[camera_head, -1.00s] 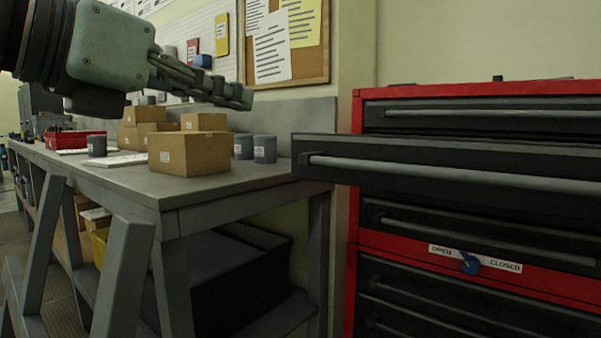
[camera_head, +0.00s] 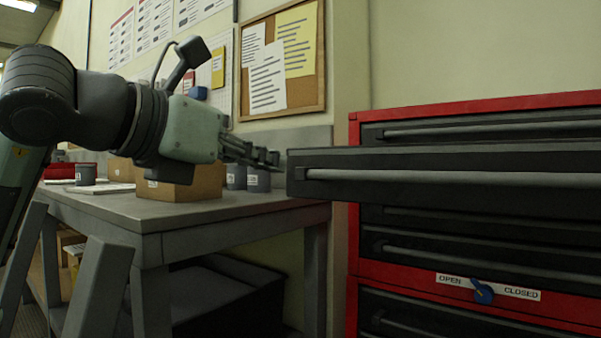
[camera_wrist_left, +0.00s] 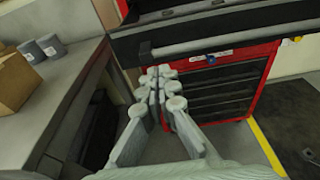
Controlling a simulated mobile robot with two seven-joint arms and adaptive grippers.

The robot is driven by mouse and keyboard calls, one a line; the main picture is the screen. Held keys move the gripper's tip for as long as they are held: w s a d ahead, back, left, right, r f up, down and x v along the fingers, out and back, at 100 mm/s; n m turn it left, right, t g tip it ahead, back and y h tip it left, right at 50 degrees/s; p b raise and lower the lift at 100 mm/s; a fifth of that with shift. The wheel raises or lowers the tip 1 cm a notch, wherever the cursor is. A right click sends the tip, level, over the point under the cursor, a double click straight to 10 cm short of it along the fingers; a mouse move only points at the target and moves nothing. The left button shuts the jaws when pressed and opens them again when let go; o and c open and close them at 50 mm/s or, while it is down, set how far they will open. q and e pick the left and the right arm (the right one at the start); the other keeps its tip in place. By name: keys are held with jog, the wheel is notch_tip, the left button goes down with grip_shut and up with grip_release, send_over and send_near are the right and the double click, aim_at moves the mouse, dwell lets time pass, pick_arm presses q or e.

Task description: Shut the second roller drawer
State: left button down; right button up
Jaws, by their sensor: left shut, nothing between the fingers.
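The red roller cabinet (camera_head: 353,225) stands at the right with black drawers. Its second drawer (camera_head: 450,160) is pulled out, well in front of the drawers above and below, with a long grey bar handle (camera_head: 450,178). The open drawer crosses the top right of the left wrist view (camera_wrist_left: 230,32). My left gripper (camera_head: 272,158) is shut and empty, just left of the drawer's left front end, with a small apparent gap. In the left wrist view its fingertips (camera_wrist_left: 158,75) are together below the drawer front. My right gripper is in neither view.
A grey workbench (camera_head: 150,215) stands left of the cabinet, below my left arm. It carries cardboard boxes (camera_head: 200,185) and dark cans (camera_head: 258,181). A blue latch (camera_head: 483,293) with OPEN and CLOSED labels sits lower on the cabinet. A corkboard (camera_head: 318,65) hangs behind.

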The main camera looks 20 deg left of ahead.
aim_at(312, 174)
pick_arm(q)
jog(key=x, duration=0.7)
jog(key=shift+w, duration=0.1)
